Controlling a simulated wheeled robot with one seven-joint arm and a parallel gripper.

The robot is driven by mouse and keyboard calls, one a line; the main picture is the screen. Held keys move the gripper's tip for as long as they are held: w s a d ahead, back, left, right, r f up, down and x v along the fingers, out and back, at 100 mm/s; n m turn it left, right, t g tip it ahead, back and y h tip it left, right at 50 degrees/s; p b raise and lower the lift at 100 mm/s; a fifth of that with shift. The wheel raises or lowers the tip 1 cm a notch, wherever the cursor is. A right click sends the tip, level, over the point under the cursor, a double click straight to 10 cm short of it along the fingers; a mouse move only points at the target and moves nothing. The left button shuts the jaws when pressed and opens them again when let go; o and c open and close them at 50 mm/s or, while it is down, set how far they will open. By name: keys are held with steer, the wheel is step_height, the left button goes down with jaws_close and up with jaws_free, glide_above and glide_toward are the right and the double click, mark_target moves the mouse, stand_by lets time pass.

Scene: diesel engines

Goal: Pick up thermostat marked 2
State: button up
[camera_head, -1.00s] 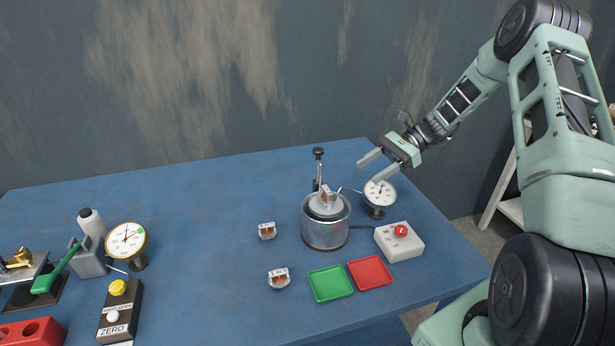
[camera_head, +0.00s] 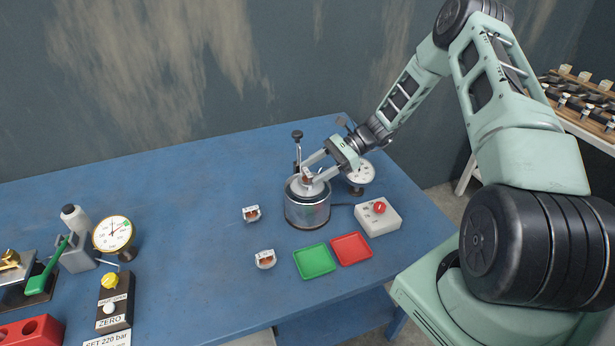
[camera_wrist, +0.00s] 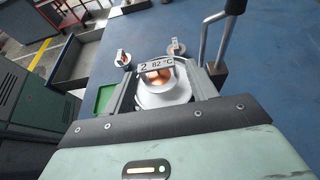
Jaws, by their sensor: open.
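The thermostat marked 2 (camera_wrist: 158,72) shows in the wrist view with a white tag reading "2 82 °C" and a copper-coloured middle. It sits on top of the metal pot (camera_head: 307,212), and in the head view the thermostat (camera_head: 308,176) is partly covered by my fingers. My gripper (camera_head: 313,172) is open, with one finger on each side of the thermostat; in the wrist view the fingers (camera_wrist: 160,85) flank it. I cannot tell whether they touch it. Two other tagged thermostats, one farther back (camera_head: 251,213) and one nearer (camera_head: 265,259), lie on the table left of the pot.
A lever (camera_head: 297,150) stands behind the pot. A dial gauge (camera_head: 362,173) and a white box with a red knob (camera_head: 378,217) are to the right. Green (camera_head: 315,261) and red (camera_head: 351,248) trays lie in front. The blue table (camera_head: 190,240) is clear at centre left.

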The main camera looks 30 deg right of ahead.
mark_target(303, 180)
steer(key=p+x, duration=0.2)
steer(key=x, duration=0.2)
steer(key=shift+s+a, duration=0.15)
steer(key=shift+a, duration=0.1)
steer(key=shift+a+f, duration=0.2)
steer(key=c, duration=0.7)
steer(key=shift+r, duration=0.1)
steer(key=shift+c, duration=0.2)
